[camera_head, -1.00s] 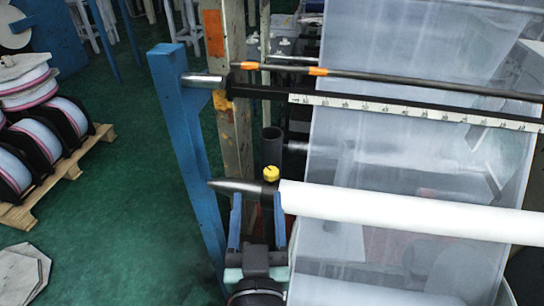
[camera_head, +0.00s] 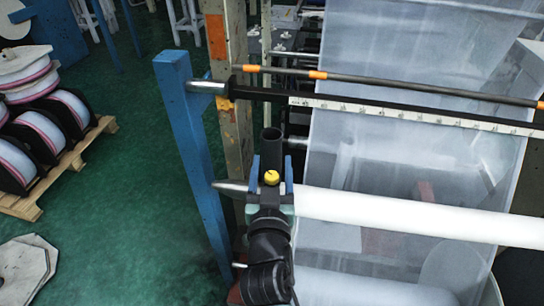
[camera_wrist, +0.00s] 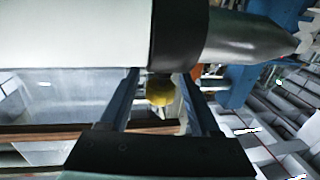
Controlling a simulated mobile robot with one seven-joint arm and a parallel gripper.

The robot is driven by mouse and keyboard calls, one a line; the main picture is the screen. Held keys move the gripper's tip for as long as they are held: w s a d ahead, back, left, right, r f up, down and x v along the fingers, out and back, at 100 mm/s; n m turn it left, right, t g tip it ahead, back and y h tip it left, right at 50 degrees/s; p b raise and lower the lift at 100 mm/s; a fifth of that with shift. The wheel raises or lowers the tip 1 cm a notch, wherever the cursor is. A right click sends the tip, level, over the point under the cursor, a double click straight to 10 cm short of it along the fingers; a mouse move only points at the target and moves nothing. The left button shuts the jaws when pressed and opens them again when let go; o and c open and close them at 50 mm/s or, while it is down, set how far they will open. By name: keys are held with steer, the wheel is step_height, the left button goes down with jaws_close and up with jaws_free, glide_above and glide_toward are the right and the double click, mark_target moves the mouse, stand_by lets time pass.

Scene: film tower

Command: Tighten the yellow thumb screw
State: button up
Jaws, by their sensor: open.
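The yellow thumb screw (camera_head: 271,178) sits on the dark collar at the left end of the white roll (camera_head: 400,216). My gripper (camera_head: 271,165) is open, with its two blue fingers on either side of the screw in the head view. In the wrist view the screw (camera_wrist: 160,92) shows between the fingers of my gripper (camera_wrist: 163,80), below the black collar (camera_wrist: 178,35). The fingers look apart from the screw, though whether one touches it is hard to tell. The collar is mostly hidden by my gripper in the head view.
A blue upright post (camera_head: 195,150) stands just left of the roll's pointed metal shaft end (camera_head: 230,187). A black bar with a white ruler (camera_head: 400,112) crosses behind. Spools on a pallet (camera_head: 70,170) stand at left. Green floor between is clear.

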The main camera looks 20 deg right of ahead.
steer(key=shift+w+d, duration=0.25)
steer(key=shift+w, duration=0.2)
jaws_close()
